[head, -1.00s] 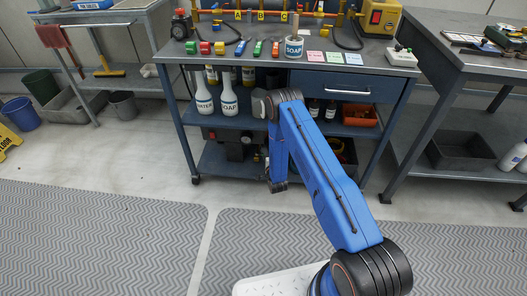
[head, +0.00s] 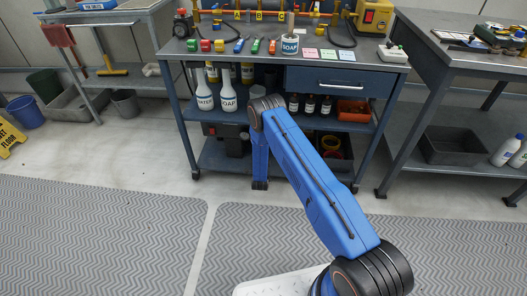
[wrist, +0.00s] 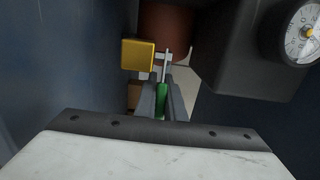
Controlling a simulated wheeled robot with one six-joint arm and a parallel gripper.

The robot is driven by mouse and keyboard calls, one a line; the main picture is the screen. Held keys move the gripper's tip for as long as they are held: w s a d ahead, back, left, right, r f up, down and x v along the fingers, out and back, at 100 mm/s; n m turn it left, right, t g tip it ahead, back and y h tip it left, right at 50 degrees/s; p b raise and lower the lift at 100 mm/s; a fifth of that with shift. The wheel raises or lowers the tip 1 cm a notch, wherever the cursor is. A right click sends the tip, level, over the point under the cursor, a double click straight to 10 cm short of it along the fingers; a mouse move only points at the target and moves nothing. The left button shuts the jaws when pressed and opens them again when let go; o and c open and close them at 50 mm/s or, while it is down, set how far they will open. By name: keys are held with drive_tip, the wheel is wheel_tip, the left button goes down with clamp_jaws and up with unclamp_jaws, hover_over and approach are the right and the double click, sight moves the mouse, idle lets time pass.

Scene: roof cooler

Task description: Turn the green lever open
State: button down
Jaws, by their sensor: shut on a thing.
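The green lever (wrist: 160,104) shows in the wrist view as a narrow green strip between my fingers. My gripper (wrist: 165,84) is shut on it, one dark finger on each side. Much of the lever is hidden by the fingers, so I cannot tell its exact angle. In the head view, my blue arm reaches down in front of the bench's lower shelf. The gripper and the lever are hidden there.
In the wrist view, a yellow block (wrist: 138,55) sits close at the left of my fingers. A dark housing with a round gauge (wrist: 301,34) is at the right.

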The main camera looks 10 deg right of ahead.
drive_tip(key=m+g+h, duration=0.1)
drive_tip(key=h, duration=0.1)
drive_tip(key=s+m+g+h, duration=0.1)
drive_tip(key=m+h, duration=0.1)
drive_tip(key=h, duration=0.1)
drive_tip(key=s+m+g+h, duration=0.1)
drive_tip(key=m+g+h, duration=0.1)
drive_tip(key=shift+s+a, duration=0.15)
drive_tip(key=shift+a, duration=0.05)
drive_tip(key=m+g+h, duration=0.1)
drive_tip(key=s+m+g+h, duration=0.1)
drive_tip(key=g, duration=0.1)
drive_tip(key=m+g+h, duration=0.1)
drive_tip(key=h, duration=0.1)
drive_tip(key=shift+s+a+f+m, duration=0.1)
drive_tip(key=shift+s+a+m, duration=0.1)
drive_tip(key=shift+a+m, duration=0.2)
drive_tip(key=shift+s+a+m+g+h, duration=0.2)
drive_tip(key=shift+m+g+h, duration=0.25)
drive_tip(key=shift+g, duration=0.45)
drive_tip(key=shift+s+a+m+g+h, duration=0.1)
drive_tip(key=shift+s+m+g+h, duration=0.1)
drive_tip(key=shift+m+g, duration=0.6)
drive_tip(key=shift+s+a+m+g+h, duration=0.15)
drive_tip(key=shift+m+g+h, duration=0.25)
drive_tip(key=shift+g, duration=0.6)
drive_tip(key=shift+m+g, duration=0.25)
drive_tip(key=shift+g, duration=0.05)
